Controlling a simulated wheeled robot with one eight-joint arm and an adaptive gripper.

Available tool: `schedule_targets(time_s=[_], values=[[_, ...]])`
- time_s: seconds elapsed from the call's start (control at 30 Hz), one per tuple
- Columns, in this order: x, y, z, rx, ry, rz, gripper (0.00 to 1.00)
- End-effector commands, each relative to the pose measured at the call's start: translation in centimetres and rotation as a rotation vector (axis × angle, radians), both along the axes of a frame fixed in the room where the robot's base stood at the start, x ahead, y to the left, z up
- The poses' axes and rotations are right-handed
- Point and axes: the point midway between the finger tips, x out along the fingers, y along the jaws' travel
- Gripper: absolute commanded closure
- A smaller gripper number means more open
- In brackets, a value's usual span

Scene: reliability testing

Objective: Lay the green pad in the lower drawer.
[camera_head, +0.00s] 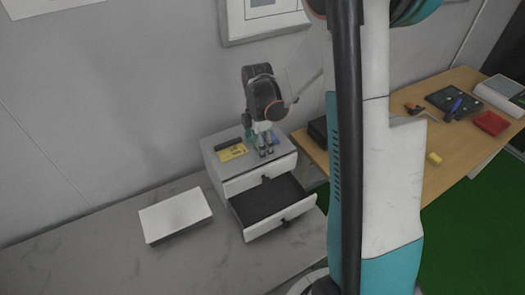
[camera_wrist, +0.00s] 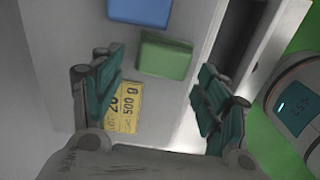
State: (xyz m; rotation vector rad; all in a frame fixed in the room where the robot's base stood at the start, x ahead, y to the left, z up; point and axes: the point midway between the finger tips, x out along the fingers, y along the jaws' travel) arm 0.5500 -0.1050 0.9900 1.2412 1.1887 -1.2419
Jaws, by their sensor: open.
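The green pad (camera_wrist: 165,57) lies flat on top of the white drawer cabinet (camera_head: 212,148). In the wrist view it sits between the fingertips of my gripper (camera_wrist: 162,63), with space on both sides. My gripper (camera_head: 265,148) is open, points down over the cabinet top and holds nothing. I cannot make out the green pad in the head view, where my gripper covers that area. The lower drawer (camera_head: 268,200) is pulled out, with a dark, empty-looking floor. The upper drawer (camera_head: 248,182) above it is in, or nearly in.
A blue pad (camera_wrist: 140,10) lies beside the green one. A white box (camera_head: 175,214) stands left on the grey bench. A wooden table (camera_head: 450,140) with tools is at right.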

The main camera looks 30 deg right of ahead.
Motion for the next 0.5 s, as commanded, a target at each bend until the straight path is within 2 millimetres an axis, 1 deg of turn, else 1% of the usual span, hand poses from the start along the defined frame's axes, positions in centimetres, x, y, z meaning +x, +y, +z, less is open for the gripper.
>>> schedule_targets(time_s=[0.17, 0.2, 0.27, 0.3, 0.37, 0.47, 0.5], values=[[-0.01, 0.00, 0.06, 0.000, 0.000, 0.000, 0.32], [0.00, 0.00, 0.06, 0.000, 0.000, 0.000, 0.41], [0.00, 0.00, 0.07, 0.000, 0.000, 0.000, 0.54], [0.00, 0.00, 0.07, 0.000, 0.000, 0.000, 0.63], [0.00, 0.00, 0.07, 0.000, 0.000, 0.000, 0.76], [0.00, 0.00, 0.07, 0.000, 0.000, 0.000, 0.76], [0.00, 0.00, 0.07, 0.000, 0.000, 0.000, 0.79]])
